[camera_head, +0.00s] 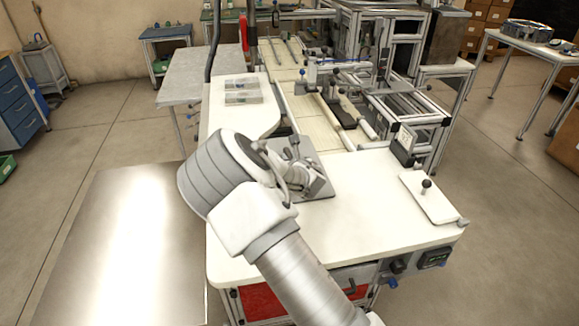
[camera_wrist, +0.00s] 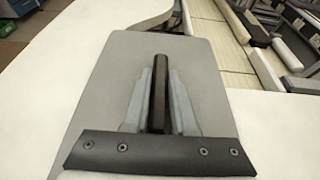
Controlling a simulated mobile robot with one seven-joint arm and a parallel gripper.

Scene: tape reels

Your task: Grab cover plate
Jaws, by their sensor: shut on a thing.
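The cover plate is a flat grey plate with rounded corners (camera_wrist: 205,75) and an upright black handle (camera_wrist: 160,80) in its middle. In the wrist view it fills the centre, below my gripper (camera_wrist: 160,100). My gripper's two grey fingers are closed on both sides of the black handle. In the head view the plate (camera_head: 318,186) shows at the white table's middle, partly hidden behind my arm and gripper (camera_head: 295,170). I cannot tell whether the plate rests on the table or is slightly raised.
The white table (camera_head: 370,220) is clear around the plate. A pale plate with a black knob (camera_head: 430,198) lies at its right edge. A framed machine with rails (camera_head: 400,100) stands behind. Small stacked packs (camera_head: 242,90) lie at the back left.

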